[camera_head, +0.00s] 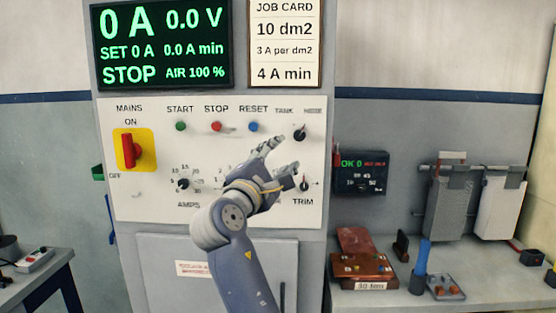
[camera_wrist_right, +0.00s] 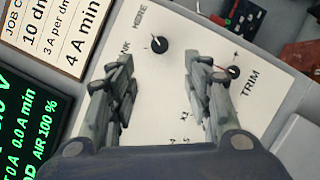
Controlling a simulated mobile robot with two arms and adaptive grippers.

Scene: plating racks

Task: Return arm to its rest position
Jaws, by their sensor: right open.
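My right gripper (camera_head: 284,163) is raised in front of the white control panel (camera_head: 140,207), near its right side. Its fingers are open and empty. In the right wrist view the open fingers (camera_wrist_right: 155,80) frame bare panel between the upper black knob (camera_wrist_right: 160,44) and the TRIM knob (camera_wrist_right: 233,72). One finger overlaps the area just beside the TRIM knob; I cannot tell if they touch. In the head view the upper knob (camera_head: 300,133) and the TRIM knob (camera_head: 303,186) show right of the fingers. The hand hides part of the panel's middle. My left gripper is not in view.
The panel carries a red mains switch (camera_head: 130,150), start, stop and reset buttons, and an AMPS knob (camera_head: 184,184). The green display (camera_head: 160,45) reads STOP, 0 A. A side table stands at left.

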